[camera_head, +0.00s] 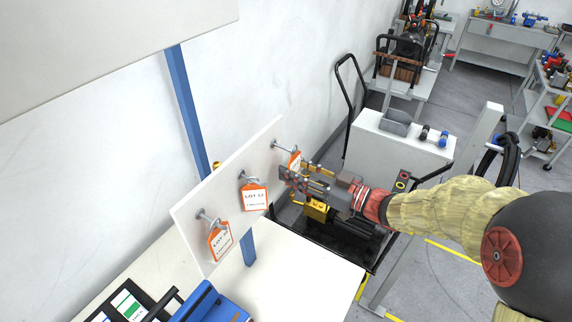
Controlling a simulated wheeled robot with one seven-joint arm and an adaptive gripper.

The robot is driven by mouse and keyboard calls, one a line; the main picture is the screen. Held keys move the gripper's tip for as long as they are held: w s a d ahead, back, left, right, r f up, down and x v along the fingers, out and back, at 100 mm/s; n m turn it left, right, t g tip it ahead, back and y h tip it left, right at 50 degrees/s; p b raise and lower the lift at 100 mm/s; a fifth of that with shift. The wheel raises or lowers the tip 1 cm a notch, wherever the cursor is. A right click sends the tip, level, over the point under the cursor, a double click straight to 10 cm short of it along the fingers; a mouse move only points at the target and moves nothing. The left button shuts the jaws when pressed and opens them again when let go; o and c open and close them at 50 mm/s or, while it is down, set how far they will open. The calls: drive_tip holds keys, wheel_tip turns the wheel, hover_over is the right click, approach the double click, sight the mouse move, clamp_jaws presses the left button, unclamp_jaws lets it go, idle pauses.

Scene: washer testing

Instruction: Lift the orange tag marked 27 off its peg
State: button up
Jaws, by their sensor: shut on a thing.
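A white board (188,210) carries three pegs in a row, each with an orange-edged tag. The rightmost tag (294,158) is at its peg (281,147), mostly hidden behind my gripper, and its number cannot be read. My gripper (288,177) is at this tag's lower part, shut on it. The middle tag (255,198) reads LOT 12 and hangs from its peg. The left tag (219,241) also hangs from its peg, tilted in view, its number unclear. Whether the rightmost tag's loop is still around its peg cannot be told.
A pale bench top (290,272) lies below the board, with a blue object (213,303) at its front. A blue post (186,105) stands behind the board. A white cabinet (402,145) and a black cart handle (352,90) are beyond my arm.

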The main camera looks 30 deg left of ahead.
sight(295, 168)
drive_tip(key=shift+d+r, duration=0.5)
drive_tip(key=shift+d, duration=0.05)
drive_tip(key=shift+c, duration=0.5)
drive_tip(key=shift+d+f, duration=0.15)
drive_tip(key=shift+d, duration=0.35)
drive_tip(key=shift+s+d+p, duration=0.15)
drive_tip(key=shift+d+p, duration=0.15)
drive_tip(key=shift+d, duration=0.45)
drive_tip(key=shift+s+d+p, duration=0.1)
drive_tip(key=shift+d+p, duration=0.2)
drive_tip(key=shift+d, duration=0.4)
